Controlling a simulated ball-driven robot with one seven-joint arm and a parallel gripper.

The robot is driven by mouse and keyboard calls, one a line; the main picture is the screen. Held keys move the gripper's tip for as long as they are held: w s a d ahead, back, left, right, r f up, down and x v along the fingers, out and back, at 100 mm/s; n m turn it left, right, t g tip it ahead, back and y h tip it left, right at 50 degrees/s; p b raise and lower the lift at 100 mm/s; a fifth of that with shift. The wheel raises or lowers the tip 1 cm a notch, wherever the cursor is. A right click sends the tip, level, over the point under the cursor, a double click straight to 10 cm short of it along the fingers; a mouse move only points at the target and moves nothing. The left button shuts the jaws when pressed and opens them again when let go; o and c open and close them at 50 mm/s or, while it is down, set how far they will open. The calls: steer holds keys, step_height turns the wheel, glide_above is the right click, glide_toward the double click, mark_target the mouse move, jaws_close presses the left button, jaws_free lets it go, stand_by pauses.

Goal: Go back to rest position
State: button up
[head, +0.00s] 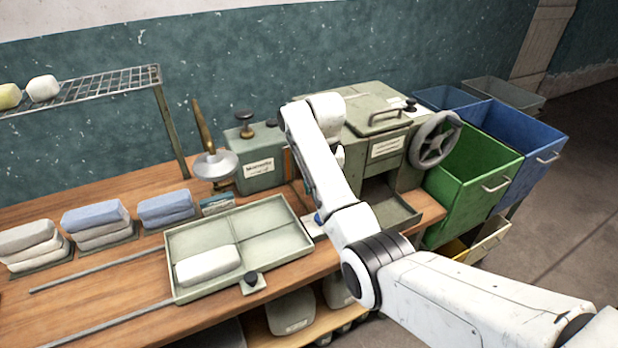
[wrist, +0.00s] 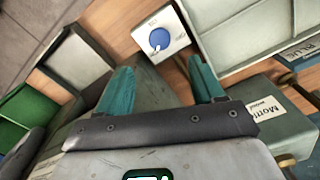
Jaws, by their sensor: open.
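My gripper (wrist: 160,66) shows in the wrist view with its two teal fingers spread apart and nothing between them. Beyond the fingertips is a white plate with a blue dial (wrist: 159,39) on the wooden bench. In the head view my white arm reaches in from the lower right, over the bench, and bends up in front of the machine with the handwheel (head: 435,139). My gripper's fingers are mostly hidden behind the arm there.
A divided tray (head: 283,246) holding one white block stands left of my arm. A labelled green box (head: 257,172) and an open drawer (head: 392,207) are close by. Green (head: 470,180) and blue (head: 522,147) bins stand right. Folded stacks (head: 97,222) lie left, below a wire rack (head: 100,88).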

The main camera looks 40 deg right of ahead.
steer(key=shift+n, duration=0.9)
steer(key=s+a+f, duration=0.2)
steer(key=f, duration=0.1)
steer(key=s+a+f, duration=0.2)
steer(key=f, duration=0.1)
steer(key=s+a+f+b, duration=0.1)
steer(key=s+a+f, duration=0.1)
steer(key=f, duration=0.2)
steer(key=shift+s+a, duration=0.25)
steer(key=s+a+f+n, duration=0.1)
steer(key=s+a+f, duration=0.2)
steer(key=s, duration=0.3)
steer(key=s+a+f+n+b, duration=0.1)
steer(key=s+a+f, duration=0.15)
steer(key=s, duration=0.35)
steer(key=s+a+f+n, duration=0.1)
steer(key=s+a+f, duration=0.2)
steer(key=s, duration=0.3)
steer(key=s+a+r+n+t+b, duration=0.1)
steer(key=s+a+r+n, duration=0.1)
steer(key=s, duration=0.9)
steer(key=shift+a, duration=0.45)
